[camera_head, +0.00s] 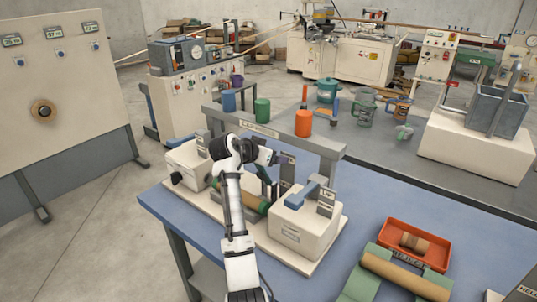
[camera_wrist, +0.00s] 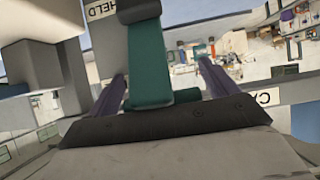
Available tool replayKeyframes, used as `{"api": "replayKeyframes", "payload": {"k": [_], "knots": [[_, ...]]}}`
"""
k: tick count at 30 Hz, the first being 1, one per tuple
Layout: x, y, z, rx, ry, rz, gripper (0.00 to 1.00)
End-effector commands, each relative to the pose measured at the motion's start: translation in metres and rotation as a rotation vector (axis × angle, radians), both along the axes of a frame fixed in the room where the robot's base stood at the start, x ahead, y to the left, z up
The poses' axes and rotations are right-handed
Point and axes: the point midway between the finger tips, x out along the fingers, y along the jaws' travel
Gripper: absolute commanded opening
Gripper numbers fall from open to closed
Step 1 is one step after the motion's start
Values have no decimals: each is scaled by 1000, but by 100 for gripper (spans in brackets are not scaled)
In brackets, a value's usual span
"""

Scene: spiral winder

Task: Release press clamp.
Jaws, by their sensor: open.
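The press clamp's green handle (camera_wrist: 150,62) fills the middle of the wrist view, with a crossbar at its near end. My gripper (camera_wrist: 163,72) is open, and its two purple fingers stand on either side of the handle. I cannot tell whether they touch it. In the head view my gripper (camera_head: 276,168) is between the two white housings of the winder, above the green and brown roller (camera_head: 252,203). My arm hides much of the clamp there.
A grey gantry (camera_head: 302,142) labelled "CARRIAGE" or similar stands close behind. An orange tray (camera_head: 440,262) lies at right; the blue table (camera_head: 375,190) between is clear.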

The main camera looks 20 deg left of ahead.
Motion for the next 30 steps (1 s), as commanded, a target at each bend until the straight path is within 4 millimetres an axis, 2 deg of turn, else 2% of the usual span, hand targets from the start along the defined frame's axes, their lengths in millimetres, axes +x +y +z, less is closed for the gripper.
{"api": "replayKeyframes", "payload": {"k": [2, 30], "knots": [[0, -1, -3, -2, 8, -3, 85], [-28, 10, 61, -1, -2, 0, 85]]}}
